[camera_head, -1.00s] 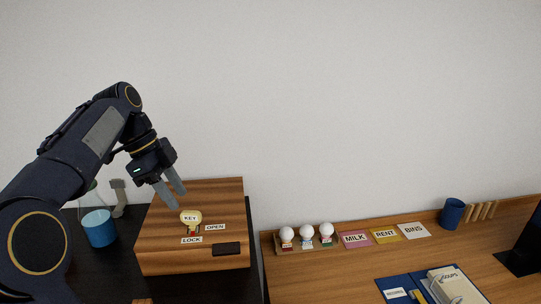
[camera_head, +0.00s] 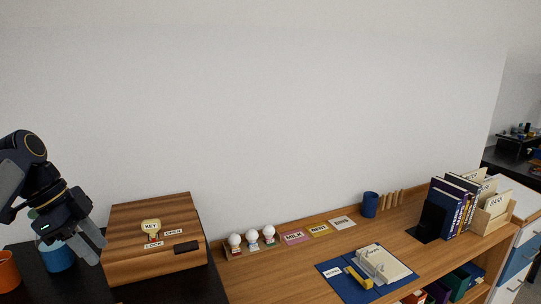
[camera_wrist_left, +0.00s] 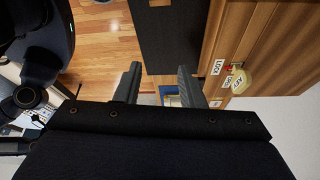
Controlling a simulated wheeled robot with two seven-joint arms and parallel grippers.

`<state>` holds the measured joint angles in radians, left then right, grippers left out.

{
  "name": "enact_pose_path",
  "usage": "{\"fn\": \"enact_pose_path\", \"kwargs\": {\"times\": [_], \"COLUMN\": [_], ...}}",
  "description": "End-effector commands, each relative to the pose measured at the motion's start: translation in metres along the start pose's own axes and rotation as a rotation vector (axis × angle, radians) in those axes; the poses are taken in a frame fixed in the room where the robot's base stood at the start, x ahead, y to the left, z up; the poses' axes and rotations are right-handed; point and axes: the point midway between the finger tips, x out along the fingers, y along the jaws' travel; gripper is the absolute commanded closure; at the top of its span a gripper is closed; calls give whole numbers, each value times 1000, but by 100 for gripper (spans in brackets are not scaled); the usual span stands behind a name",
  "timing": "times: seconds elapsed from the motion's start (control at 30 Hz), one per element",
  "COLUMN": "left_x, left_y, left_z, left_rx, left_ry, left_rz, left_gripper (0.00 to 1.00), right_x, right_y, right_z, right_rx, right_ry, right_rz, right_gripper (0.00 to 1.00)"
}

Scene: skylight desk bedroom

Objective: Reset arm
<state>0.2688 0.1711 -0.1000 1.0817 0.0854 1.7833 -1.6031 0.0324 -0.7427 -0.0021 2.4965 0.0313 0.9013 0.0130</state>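My left gripper (camera_head: 90,243) is at the left of the head view, fingers pointing down, beside the left side of a wooden box. In the left wrist view its two fingers (camera_wrist_left: 158,88) are apart with nothing between them. The wooden box (camera_head: 130,218) stands on a dark surface, with a key tag (camera_head: 151,226), OPEN and LOCK labels and a dark plate on it. The box also shows at the upper right of the left wrist view (camera_wrist_left: 270,42). My right gripper is in neither view.
A blue cup (camera_head: 58,258) and an orange cup (camera_head: 8,270) stand near my left arm. The wooden desk (camera_head: 290,280) holds three white-topped figures, cards, a blue folder (camera_head: 345,287), a blue mug (camera_head: 370,204) and books (camera_head: 447,207). The space above the desk is clear.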

Motion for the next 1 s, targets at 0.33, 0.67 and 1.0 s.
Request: {"fn": "enact_pose_path", "kwargs": {"times": [0.33, 0.67, 1.0], "left_x": [14, 54, 165], "left_y": [28, 85, 197], "left_z": [-11, -27, -36], "left_rx": [-173, -495, -1083], "left_ry": [16, 66, 237], "left_rz": [-46, -123, -224], "left_gripper": [64, 64, 64], "right_x": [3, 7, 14], "right_y": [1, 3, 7], "right_z": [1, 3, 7], "right_rx": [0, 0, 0], "right_ry": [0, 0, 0], "right_rz": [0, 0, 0], "right_gripper": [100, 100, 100]}}
